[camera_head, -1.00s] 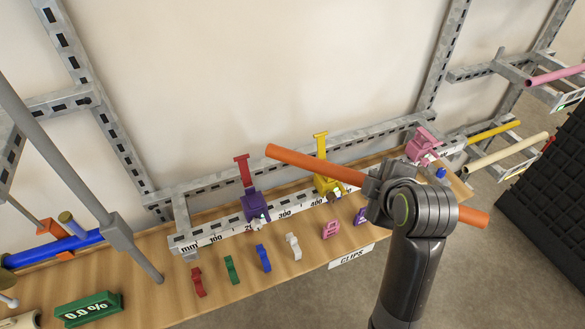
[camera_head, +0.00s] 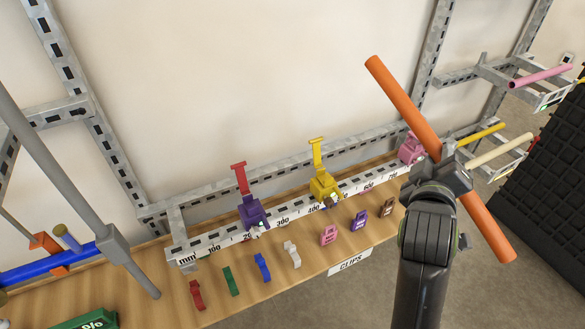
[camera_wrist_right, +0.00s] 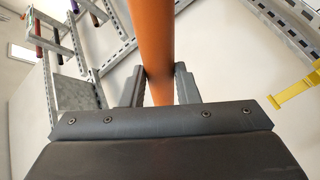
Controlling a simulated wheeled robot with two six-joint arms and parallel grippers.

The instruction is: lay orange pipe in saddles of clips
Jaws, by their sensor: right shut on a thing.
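The orange pipe (camera_head: 404,103) is held in the air by my right gripper (camera_head: 441,165), to the right of the clips and slanting from upper left to lower right. In the right wrist view the pipe (camera_wrist_right: 152,50) passes between the two fingers (camera_wrist_right: 158,88), which are shut on it. On the ruler rail (camera_head: 290,219) stand a purple clip with a raised red strap (camera_head: 253,212), a yellow clip with its strap up (camera_head: 324,185), and a pink clip (camera_head: 411,149), partly hidden near the pipe. My left gripper is not in view.
Several small loose clips, such as a blue one (camera_head: 262,267) and a pink one (camera_head: 327,235), stand in front of the rail on the wooden shelf (camera_head: 215,308). A rack with pink pipe (camera_head: 541,76) is at right. A blue pipe (camera_head: 60,264) lies at left.

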